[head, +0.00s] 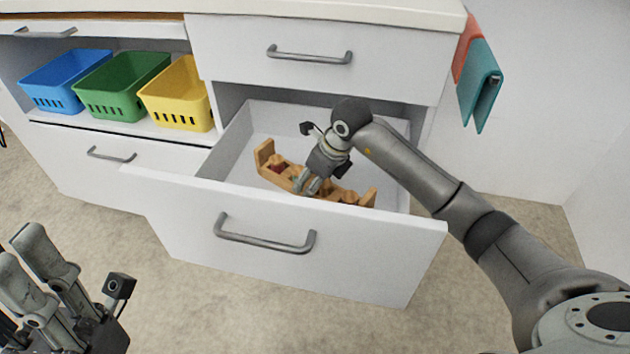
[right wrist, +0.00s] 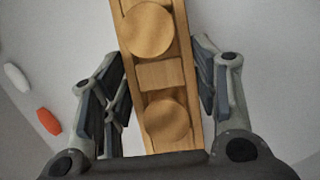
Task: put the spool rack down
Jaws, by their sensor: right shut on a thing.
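The spool rack (head: 270,172) is a long light-wood holder with raised ends. It is inside the open drawer (head: 290,245), lying slantwise. I cannot tell whether the rack touches the drawer floor. My left gripper (head: 22,255) is open and empty at the lower left, outside the drawer.
Blue (head: 65,80), green (head: 122,85) and yellow (head: 178,95) baskets stand on the shelf at left. A shut drawer (head: 310,55) is above the open one. Teal (head: 480,85) and coral (head: 467,48) cloths hang at right. Small white (right wrist: 18,77) and orange (right wrist: 47,121) items lie beside the rack.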

